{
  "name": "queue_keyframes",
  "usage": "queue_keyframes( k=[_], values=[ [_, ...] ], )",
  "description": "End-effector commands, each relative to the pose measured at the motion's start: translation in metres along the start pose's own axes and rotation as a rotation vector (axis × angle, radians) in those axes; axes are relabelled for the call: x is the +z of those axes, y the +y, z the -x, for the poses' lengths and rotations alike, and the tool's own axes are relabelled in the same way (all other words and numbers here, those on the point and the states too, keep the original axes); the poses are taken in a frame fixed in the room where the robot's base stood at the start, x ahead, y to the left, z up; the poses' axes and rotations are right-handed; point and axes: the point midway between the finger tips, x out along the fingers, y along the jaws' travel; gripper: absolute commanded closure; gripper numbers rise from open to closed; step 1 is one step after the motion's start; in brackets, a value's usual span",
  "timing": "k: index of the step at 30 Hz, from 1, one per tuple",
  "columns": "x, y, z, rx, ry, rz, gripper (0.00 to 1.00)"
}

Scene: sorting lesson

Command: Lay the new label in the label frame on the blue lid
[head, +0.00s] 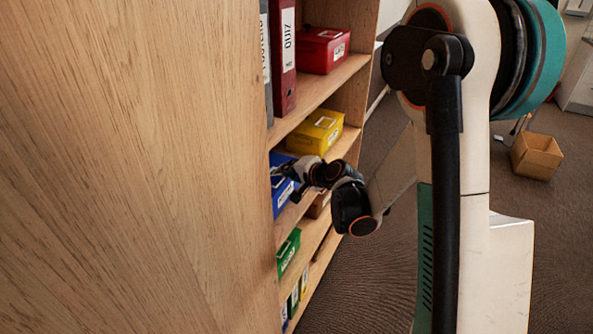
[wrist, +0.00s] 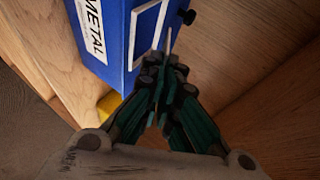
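The blue box (wrist: 112,62) carries a white "METAL" sign on one face. Its blue lid bears a white label frame (wrist: 133,42), a raised outline with blue inside. In the head view the blue box (head: 281,203) sits on a middle shelf, partly hidden by my gripper (head: 290,178). In the wrist view my gripper (wrist: 164,70) is shut on a thin white label (wrist: 169,40), seen nearly edge-on. The label stands up from the fingertips just right of the frame, apparently outside it. I cannot tell whether it touches the lid.
A black knob (wrist: 188,16) is beside the frame. The wooden shelf (wrist: 235,60) surrounds the box closely. A yellow box (head: 315,131) and red box (head: 322,50) stand on higher shelves, a green box (head: 288,252) below. A cardboard box (head: 536,156) is on the floor.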

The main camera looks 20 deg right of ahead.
Motion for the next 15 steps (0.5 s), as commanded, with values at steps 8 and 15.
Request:
queue_keyframes(
  k=[8, 15],
  values=[
    [0.010, 0.008, -0.022, 0.000, -0.001, 0.000, 1.00],
    [0.015, 0.013, -0.031, 0.000, -0.001, 0.000, 1.00]
  ],
)
